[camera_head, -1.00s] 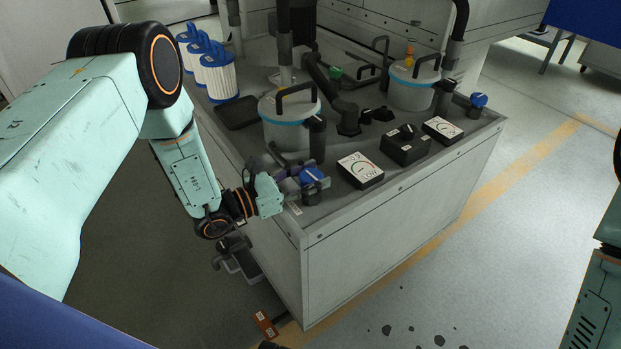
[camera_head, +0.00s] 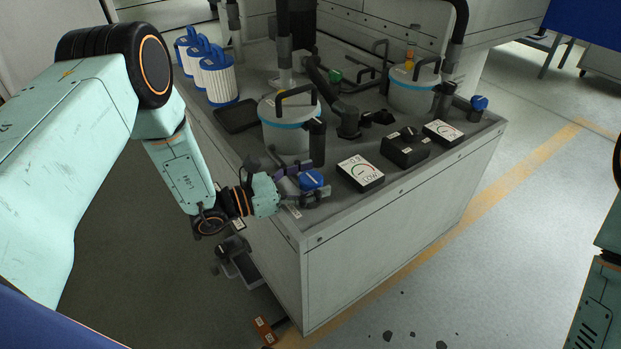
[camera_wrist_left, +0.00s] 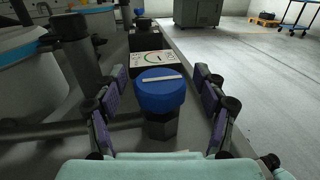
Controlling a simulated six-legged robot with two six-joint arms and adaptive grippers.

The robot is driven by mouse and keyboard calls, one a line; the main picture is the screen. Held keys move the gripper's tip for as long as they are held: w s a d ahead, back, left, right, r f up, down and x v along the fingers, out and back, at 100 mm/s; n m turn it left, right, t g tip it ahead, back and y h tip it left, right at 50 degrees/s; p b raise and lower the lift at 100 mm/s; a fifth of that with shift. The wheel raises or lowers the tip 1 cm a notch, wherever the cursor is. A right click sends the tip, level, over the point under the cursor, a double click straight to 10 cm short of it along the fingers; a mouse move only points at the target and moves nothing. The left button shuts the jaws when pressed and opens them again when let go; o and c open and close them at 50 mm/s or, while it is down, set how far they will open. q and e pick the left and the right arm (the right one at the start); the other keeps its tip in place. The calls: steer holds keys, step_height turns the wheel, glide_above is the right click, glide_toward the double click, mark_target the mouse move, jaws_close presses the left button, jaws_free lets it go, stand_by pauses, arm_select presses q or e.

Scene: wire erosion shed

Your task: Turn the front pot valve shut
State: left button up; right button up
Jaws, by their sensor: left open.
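The front pot valve has a round blue knob (camera_head: 311,180) with a dark body, at the front left corner of the bench beside the front pot (camera_head: 288,133). In the left wrist view the knob (camera_wrist_left: 161,92) carries a white bar that lies nearly crosswise, its right end slightly higher. My left gripper (camera_head: 316,179) is open around the knob. In the left wrist view its purple-padded fingers (camera_wrist_left: 160,80) stand on both sides, with a visible gap on each side. My right gripper is out of view.
A dial gauge (camera_head: 360,172) stands close behind the knob. A black box (camera_head: 405,147) and second gauge (camera_head: 442,133) follow along the bench edge. A rear pot (camera_head: 412,92) has another blue valve knob (camera_head: 478,102). Blue-topped white filters (camera_head: 219,82) stand at the left.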

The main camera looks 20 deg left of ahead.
arm_select(q)
steer(key=shift+a, duration=0.1)
steer(key=v, duration=1.2)
stand_by(0.4)
